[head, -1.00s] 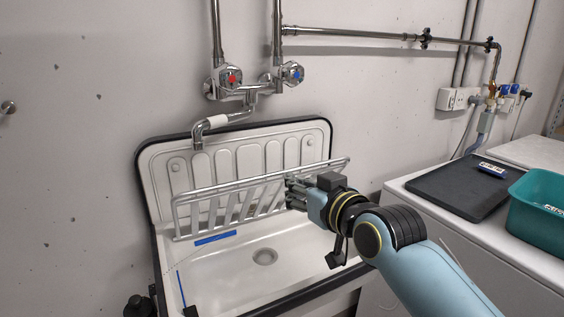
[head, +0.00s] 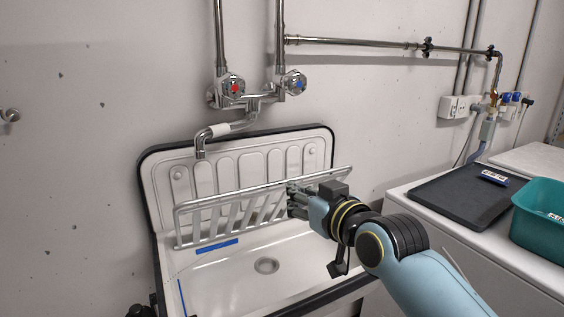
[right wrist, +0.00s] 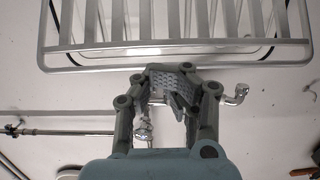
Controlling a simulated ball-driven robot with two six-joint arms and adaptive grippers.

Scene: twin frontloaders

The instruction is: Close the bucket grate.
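The bucket grate (head: 222,213) is a metal rack of bars above the white sink basin (head: 225,285). It stands raised and tilted back toward the sink's ribbed back panel (head: 240,162). My right gripper (head: 290,199) is at the grate's right part. In the right wrist view the grate (right wrist: 180,48) spans the top, and the right gripper (right wrist: 172,78) has its fingertips close together just by the grate's outer rail. Whether they touch or pinch the rail is unclear. My left gripper is not clearly visible; only a small dark part shows at the bottom left.
Wall taps with a spout (head: 208,138) hang above the back panel. To the right is a white counter with a black tray (head: 455,196) and a teal tub (head: 540,222). A blue strip (head: 216,246) lies at the basin's back. The basin's front is clear.

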